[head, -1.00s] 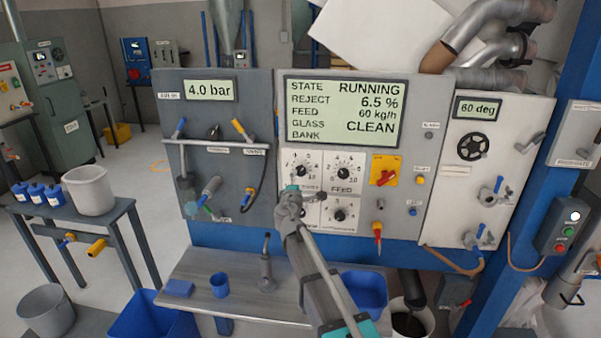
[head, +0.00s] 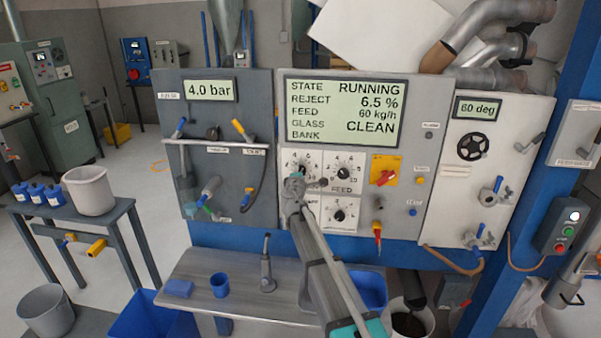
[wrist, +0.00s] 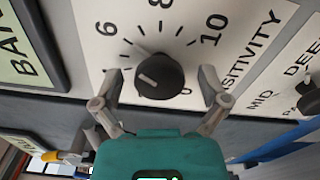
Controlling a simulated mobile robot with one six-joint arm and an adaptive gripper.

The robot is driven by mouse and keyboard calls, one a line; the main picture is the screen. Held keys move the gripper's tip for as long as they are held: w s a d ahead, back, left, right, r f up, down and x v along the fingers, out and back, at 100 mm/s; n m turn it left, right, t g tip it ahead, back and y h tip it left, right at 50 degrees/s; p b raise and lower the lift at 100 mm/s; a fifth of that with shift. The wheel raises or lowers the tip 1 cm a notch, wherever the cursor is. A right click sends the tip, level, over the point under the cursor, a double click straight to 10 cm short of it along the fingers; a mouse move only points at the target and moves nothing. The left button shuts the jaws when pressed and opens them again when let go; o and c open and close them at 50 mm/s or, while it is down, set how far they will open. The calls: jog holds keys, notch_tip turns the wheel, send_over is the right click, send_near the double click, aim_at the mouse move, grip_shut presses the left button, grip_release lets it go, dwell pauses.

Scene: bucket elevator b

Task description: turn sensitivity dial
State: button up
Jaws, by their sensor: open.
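The sensitivity dial is a black round knob (wrist: 160,76) with a white pointer mark, on a white plate with printed numbers and the word SENSITIVITY. In the wrist view my open gripper (wrist: 160,88) has one finger on each side of the knob. I cannot tell whether the fingers touch it. In the head view my gripper (head: 294,184) is at the upper left dial plate (head: 302,157) of the centre panel and hides most of its knob.
The FEED dial (head: 344,173) sits close to the right, with another dial (head: 339,215) below it. A red switch on a yellow plate (head: 384,170) is further right. The display (head: 341,112) above reads RUNNING, REJECT 6.5 %. A bench (head: 205,268) stands below.

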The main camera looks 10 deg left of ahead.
jog(key=c, duration=1.2)
jog(key=shift+o, duration=0.2)
jog(key=shift+n, duration=0.4)
jog(key=o, duration=1.2)
jog(key=shift+c, duration=0.2)
jog(key=shift+s, duration=0.15)
jog(key=s, duration=1.1)
jog(key=shift+s+a, duration=0.2)
jog(key=shift+s, duration=0.2)
